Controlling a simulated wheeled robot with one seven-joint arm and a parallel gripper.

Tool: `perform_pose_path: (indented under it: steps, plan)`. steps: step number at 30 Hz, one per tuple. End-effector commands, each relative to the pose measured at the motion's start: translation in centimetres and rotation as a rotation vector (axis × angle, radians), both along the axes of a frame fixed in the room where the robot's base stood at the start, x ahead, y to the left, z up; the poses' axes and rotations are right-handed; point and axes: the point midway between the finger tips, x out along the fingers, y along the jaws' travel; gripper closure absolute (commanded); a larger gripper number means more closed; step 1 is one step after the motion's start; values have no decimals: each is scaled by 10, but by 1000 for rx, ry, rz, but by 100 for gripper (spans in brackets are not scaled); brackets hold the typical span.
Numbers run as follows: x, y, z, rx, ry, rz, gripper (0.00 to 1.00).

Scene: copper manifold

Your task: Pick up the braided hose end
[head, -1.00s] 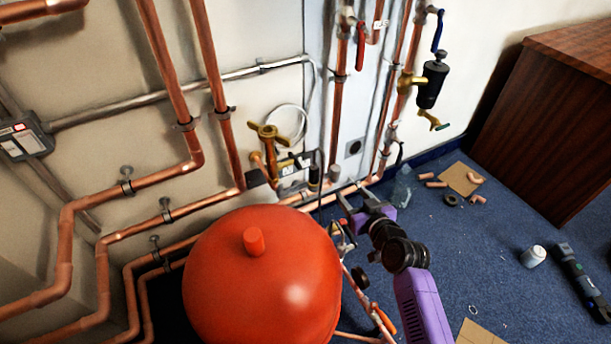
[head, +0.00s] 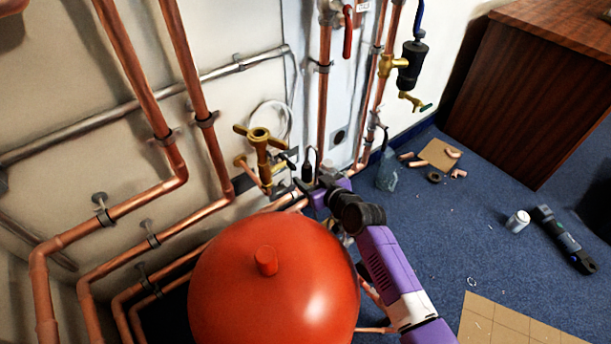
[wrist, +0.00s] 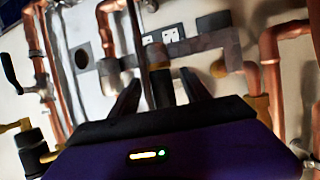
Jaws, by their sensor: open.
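My gripper (head: 306,186) is at the wall pipework, behind and just above the red vessel. In the wrist view its two dark fingers (wrist: 163,88) are apart. A thin dark strand (wrist: 155,75) runs upright between them, nearer the left finger; it may be the braided hose, but blur hides any braid and whether it touches. I cannot tell for sure which part is the hose end.
The red vessel (head: 285,300) stands close below my arm. A brass valve (head: 259,145) and copper pipes (head: 207,150) crowd the left. A black filter body (head: 412,65) hangs at the right.

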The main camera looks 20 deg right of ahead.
Motion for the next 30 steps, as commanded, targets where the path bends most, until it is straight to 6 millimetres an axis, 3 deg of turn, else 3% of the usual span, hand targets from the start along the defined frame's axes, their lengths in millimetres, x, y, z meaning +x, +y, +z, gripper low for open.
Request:
perform_pose_path:
  steps: [9, 18, 20, 27, 30]
  plan:
    - [37, 9, -19, -1, -1, 2, 45]
    - [41, 9, -20, -1, 0, 0, 45]
    - [41, 9, -20, -1, 0, 0, 53]
    - [41, 9, -20, 0, 0, 0, 100]
    - [41, 9, -19, 0, -1, -1, 100]
